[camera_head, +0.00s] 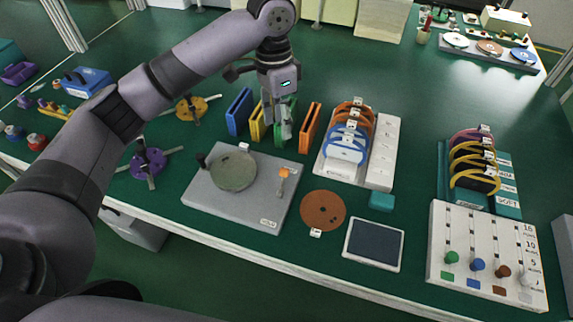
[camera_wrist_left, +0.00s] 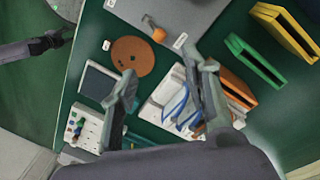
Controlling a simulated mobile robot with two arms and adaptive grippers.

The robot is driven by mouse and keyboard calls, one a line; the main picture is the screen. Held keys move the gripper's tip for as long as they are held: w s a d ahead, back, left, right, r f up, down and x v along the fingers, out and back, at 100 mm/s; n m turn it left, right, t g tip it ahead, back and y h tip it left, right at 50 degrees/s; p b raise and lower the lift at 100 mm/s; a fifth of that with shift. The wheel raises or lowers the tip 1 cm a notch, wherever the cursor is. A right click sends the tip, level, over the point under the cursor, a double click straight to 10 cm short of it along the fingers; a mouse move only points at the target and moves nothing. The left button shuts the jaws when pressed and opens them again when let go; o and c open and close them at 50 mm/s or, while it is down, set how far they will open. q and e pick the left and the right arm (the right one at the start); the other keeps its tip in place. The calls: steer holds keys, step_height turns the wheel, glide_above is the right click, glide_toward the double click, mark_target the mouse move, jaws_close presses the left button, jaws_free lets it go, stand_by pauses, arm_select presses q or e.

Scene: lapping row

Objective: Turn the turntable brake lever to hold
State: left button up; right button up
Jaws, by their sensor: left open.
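The turntable (camera_head: 233,171) is a grey-green disc on a grey base plate (camera_head: 212,206) on the green table. The brake lever (camera_head: 284,174) has an orange knob and stands at the plate's right side, its knob toward the back. The knob shows in the left wrist view (camera_wrist_left: 158,34). Small white labels, unreadable, lie behind and in front of the lever. My left gripper (camera_head: 281,134) is open and empty, above the table behind the lever, apart from it. In the left wrist view its two fingers (camera_wrist_left: 160,65) are spread. A dark part at that view's left edge seems my right gripper (camera_wrist_left: 58,38).
Upright blue, yellow, green and orange holders (camera_head: 311,127) stand just behind the plate. A brown disc (camera_head: 323,210), a tablet-like pad (camera_head: 373,244) and a white rack of blue and orange rings (camera_head: 383,150) are to the right. A purple handwheel (camera_head: 149,162) is left.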

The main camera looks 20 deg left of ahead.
arm_select(q)
glide_toward(283, 170)
steer(key=f, duration=0.6)
steer(key=f+p, duration=0.1)
steer(key=f, duration=0.3)
steer(key=shift+s+d, duration=0.3)
steer(key=shift+d, duration=0.1)
steer(key=shift+f, duration=0.7)
arm_select(e)
steer(key=shift+s+r, duration=0.6)
steer(key=shift+s, duration=0.15)
arm_select(q)
steer(key=shift+c, duration=0.3)
arm_select(e)
steer(key=shift+d, duration=0.1)
arm_select(q)
steer(key=shift+c, duration=0.6)
jaws_close()
arm_select(e)
steer(key=shift+s, duration=0.15)
